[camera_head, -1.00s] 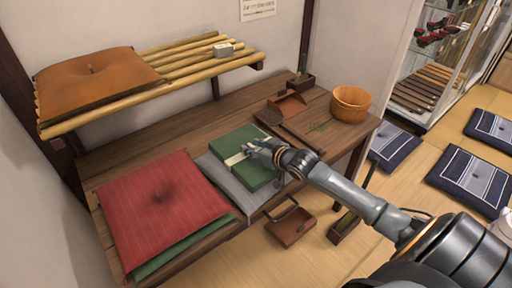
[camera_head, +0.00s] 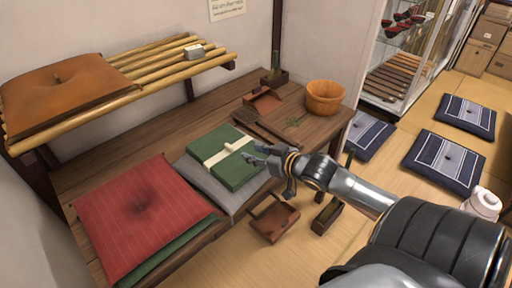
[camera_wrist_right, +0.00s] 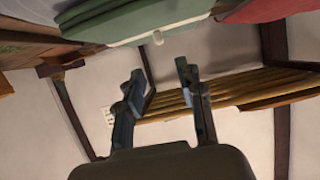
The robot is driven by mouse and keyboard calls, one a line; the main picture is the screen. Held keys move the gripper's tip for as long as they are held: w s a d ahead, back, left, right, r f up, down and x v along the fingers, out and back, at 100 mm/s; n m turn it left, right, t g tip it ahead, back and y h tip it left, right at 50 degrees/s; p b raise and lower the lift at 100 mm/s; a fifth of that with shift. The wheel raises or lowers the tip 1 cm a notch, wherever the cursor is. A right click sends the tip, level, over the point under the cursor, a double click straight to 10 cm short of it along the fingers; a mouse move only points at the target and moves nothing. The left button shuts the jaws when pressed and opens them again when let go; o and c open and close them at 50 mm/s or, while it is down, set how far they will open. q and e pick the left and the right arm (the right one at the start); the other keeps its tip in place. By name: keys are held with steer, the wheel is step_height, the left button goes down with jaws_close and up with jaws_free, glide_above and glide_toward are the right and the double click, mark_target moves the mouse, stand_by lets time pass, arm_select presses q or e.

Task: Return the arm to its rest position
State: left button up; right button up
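My right gripper (camera_head: 262,154) is just right of the green box (camera_head: 212,171) with a pale band, which lies on a grey cushion (camera_head: 203,187) on the wooden table. In the right wrist view, the two fingers of my right gripper (camera_wrist_right: 159,84) stand apart with nothing between them. The green box's edge (camera_wrist_right: 95,14) shows at the top of that view, beyond the fingertips. My right arm reaches in from the lower right. My left gripper is not in view.
A red cushion (camera_head: 140,205) lies at the table's left. A bamboo shelf (camera_head: 165,75) holds an orange cushion (camera_head: 62,92). A wooden bucket (camera_head: 325,98) stands at the table's right end. A brown dustpan-like item (camera_head: 274,220) is below the front edge. Blue cushions (camera_head: 445,160) lie on the floor.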

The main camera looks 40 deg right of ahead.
steer(key=shift+s, duration=0.1)
stand_by(0.5)
steer(key=s+a+f, duration=0.1)
steer(key=f, duration=0.1)
steer(key=s+a+f+g, duration=0.1)
steer(key=s+f, duration=0.1)
steer(key=s+a+f+g, duration=0.1)
steer(key=a, duration=0.1)
steer(key=shift+s+f+h, duration=0.15)
steer(key=shift+f+h, duration=0.15)
steer(key=shift+f, duration=0.1)
steer(key=s+a+f+n+g, duration=0.1)
steer(key=s+a+f+g, duration=0.25)
steer(key=s+a, duration=0.45)
steer(key=s+a+f+g, duration=0.3)
steer(key=s+a+g, duration=0.25)
steer(key=s, duration=0.55)
step_height(320, 180, down, 26)
steer(key=s, duration=0.1)
steer(key=s+d+f+g+p, duration=0.1)
steer(key=s+d+f, duration=0.2)
steer(key=s+f, duration=1.2)
steer(key=shift+s+h, duration=0.3)
steer(key=shift+s, duration=0.65)
steer(key=shift+f+n, duration=0.1)
steer(key=shift+n, duration=0.2)
